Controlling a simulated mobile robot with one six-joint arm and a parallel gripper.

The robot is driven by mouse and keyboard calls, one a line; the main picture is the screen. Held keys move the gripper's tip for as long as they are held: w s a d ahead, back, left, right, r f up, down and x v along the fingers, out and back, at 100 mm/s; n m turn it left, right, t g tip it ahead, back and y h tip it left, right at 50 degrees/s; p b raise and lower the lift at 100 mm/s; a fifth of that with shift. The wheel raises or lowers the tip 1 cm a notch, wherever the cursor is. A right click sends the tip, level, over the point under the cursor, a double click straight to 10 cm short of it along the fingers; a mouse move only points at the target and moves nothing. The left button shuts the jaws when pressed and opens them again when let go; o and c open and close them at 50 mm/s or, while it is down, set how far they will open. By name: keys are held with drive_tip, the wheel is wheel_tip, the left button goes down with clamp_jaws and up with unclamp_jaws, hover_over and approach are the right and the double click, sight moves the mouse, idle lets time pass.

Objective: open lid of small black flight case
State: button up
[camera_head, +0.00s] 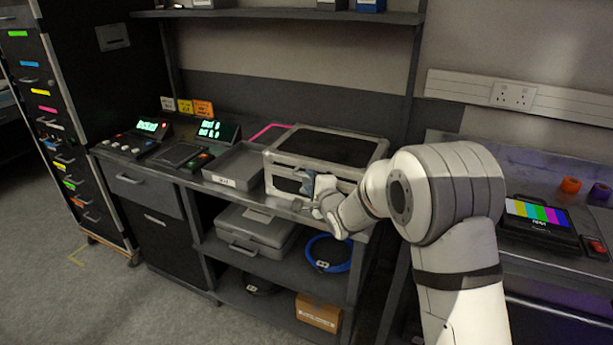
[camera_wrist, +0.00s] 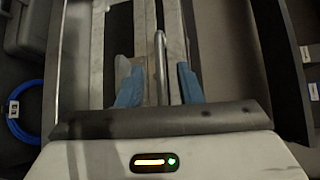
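The small black flight case (camera_head: 336,148) with silver metal edges stands on the bench, its lid shut. My gripper (camera_head: 313,188) is at the front face of the case. In the wrist view the two blue fingertips (camera_wrist: 159,86) stand apart, one on each side of a thin metal bar (camera_wrist: 160,60) on the case front. A gap shows between the bar and each finger, so the gripper looks open. Whether the bar is a handle or part of a latch I cannot tell. The case's metal edging (camera_wrist: 96,50) fills the middle of the wrist view. My arm hides the case's right front corner in the head view.
A grey tray (camera_head: 234,182) stands close left of the case, with control panels (camera_head: 150,130) further left. Below are a grey case (camera_head: 256,240), a blue cable coil (camera_head: 312,262) and a cardboard box (camera_head: 318,312). A shelf (camera_head: 290,14) runs above.

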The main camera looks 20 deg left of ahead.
sight(306, 177)
drive_tip(key=shift+x, duration=2)
drive_tip(key=shift+c, duration=0.3)
clamp_jaws()
